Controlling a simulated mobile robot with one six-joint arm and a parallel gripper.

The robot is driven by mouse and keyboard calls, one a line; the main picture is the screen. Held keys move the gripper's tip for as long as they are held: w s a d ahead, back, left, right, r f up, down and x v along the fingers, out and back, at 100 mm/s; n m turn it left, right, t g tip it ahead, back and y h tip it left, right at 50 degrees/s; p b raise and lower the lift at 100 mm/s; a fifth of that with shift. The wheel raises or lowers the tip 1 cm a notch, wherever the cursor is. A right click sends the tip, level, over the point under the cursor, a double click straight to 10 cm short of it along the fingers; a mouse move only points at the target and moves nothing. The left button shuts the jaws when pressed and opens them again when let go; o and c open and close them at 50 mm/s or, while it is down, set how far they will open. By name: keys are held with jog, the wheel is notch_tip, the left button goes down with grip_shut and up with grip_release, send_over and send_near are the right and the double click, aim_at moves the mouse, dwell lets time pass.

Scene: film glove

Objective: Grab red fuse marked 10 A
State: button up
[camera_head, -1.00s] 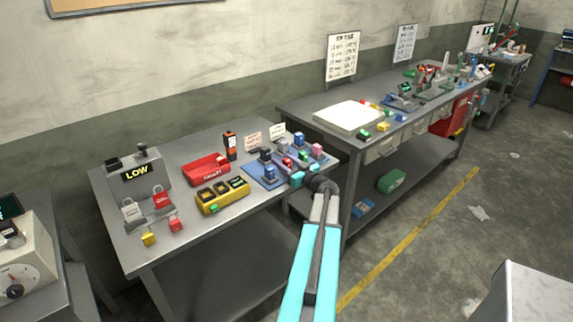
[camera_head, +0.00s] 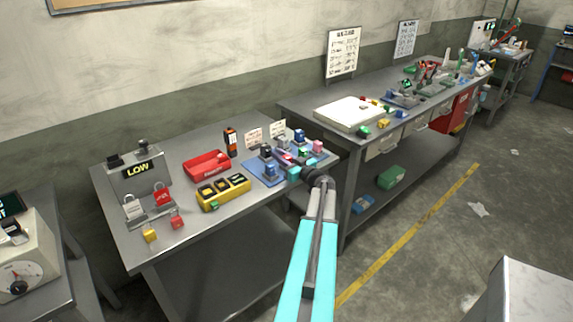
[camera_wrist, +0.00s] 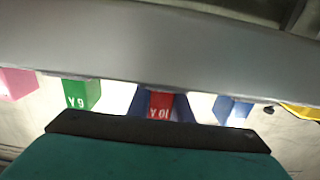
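The red fuse marked 10 A (camera_wrist: 160,105) shows upside down in the middle of the wrist view, with a blue holder (camera_wrist: 181,108) close behind it. My gripper (camera_head: 297,171) is over the right part of the blue fuse board (camera_head: 258,180) in the head view. In the wrist view, a teal finger with a dark pad lies below the red fuse and a grey part crosses above it. The gap between them is visible, so my gripper looks open. Contact with the fuse cannot be told. My gripper hides part of the board in the head view.
A green fuse marked 6 A (camera_wrist: 82,94) and a pink block (camera_wrist: 17,84) stand left of the red fuse; a blue block (camera_wrist: 232,110) is right. A red bin (camera_head: 206,167) and a yellow tester (camera_head: 223,194) stand on the bench left of the board.

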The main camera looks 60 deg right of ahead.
grip_shut()
jog(key=shift+r, duration=0.1)
jog(key=shift+r+b, duration=0.85)
jog(key=shift+r, duration=0.2)
jog(key=s+a+b, duration=0.1)
jog(key=s+a, duration=0.1)
jog(key=a, duration=0.1)
jog(key=s+a+r+b, duration=0.1)
jog(key=s+a+b, duration=0.1)
jog(key=a, duration=0.2)
jog(key=s+a+r+b, duration=0.1)
jog(key=s+a+b, duration=0.1)
jog(key=s+a, duration=0.1)
jog(key=shift+a+r, duration=0.2)
jog(key=shift+a, duration=0.55)
jog(key=shift+a+r+p, duration=0.15)
jog(key=shift+p, duration=0.5)
jog(key=shift+s+a+p, duration=0.15)
jog(key=shift+s+p, duration=0.05)
jog(key=shift+p, duration=0.5)
